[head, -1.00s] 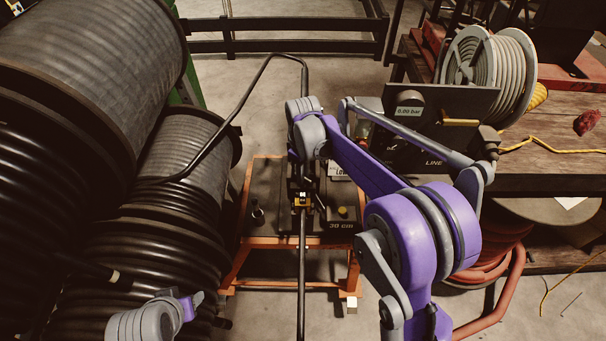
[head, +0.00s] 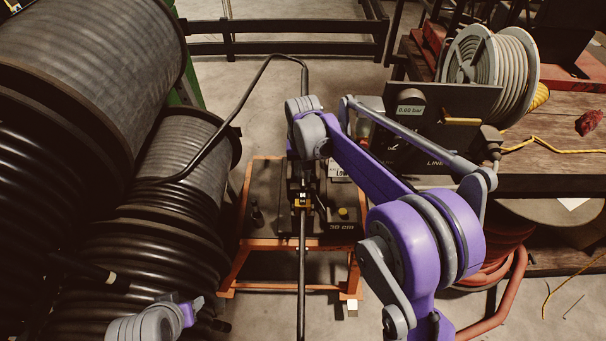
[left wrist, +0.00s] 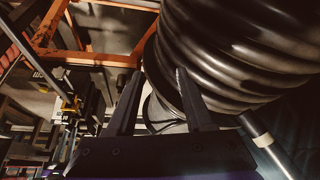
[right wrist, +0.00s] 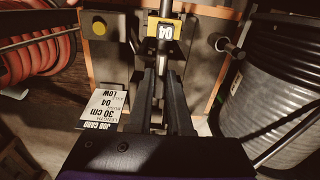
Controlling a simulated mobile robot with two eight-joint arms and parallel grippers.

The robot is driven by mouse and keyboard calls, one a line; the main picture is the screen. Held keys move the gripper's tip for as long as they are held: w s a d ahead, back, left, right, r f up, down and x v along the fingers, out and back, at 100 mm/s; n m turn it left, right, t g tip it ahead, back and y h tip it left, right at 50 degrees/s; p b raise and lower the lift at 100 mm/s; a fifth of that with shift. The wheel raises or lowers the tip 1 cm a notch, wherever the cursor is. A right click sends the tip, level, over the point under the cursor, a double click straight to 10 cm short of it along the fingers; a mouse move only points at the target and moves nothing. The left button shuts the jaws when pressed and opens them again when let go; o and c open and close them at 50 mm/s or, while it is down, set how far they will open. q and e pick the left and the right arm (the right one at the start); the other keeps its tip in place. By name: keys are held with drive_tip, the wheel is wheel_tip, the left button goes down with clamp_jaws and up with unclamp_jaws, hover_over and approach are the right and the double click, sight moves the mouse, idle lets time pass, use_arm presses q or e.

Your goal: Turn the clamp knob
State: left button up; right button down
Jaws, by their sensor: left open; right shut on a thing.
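The hose crimper (head: 319,222) stands on an orange frame, with a yellow-marked die (head: 303,199) and a black hose (head: 302,275) running through it. In the right wrist view the die (right wrist: 164,33) reads 04. My right gripper (right wrist: 163,72) is above the crimper, on the far side of the die. Its fingers are nearly together on a dark part, seemingly the clamp knob, which they mostly hide. In the head view my arm covers this spot. My left gripper (left wrist: 158,73) is open and empty beside the black hose coils.
Large black hose reels (head: 185,180) fill the left side. A job card (right wrist: 106,112) lies beside the crimper. A pressure panel (head: 430,115) reading 0.00 bar and a wooden bench (head: 560,158) stand at the right.

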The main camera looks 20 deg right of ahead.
sight(303, 178)
drive_tip(key=m, duration=1.1)
drive_tip(key=shift+m, duration=0.4)
idle(0.3)
drive_tip(key=c, duration=0.8)
unclamp_jaws()
drive_tip(key=shift+c, duration=0.2)
wheel_tip(303, 178, up, 11)
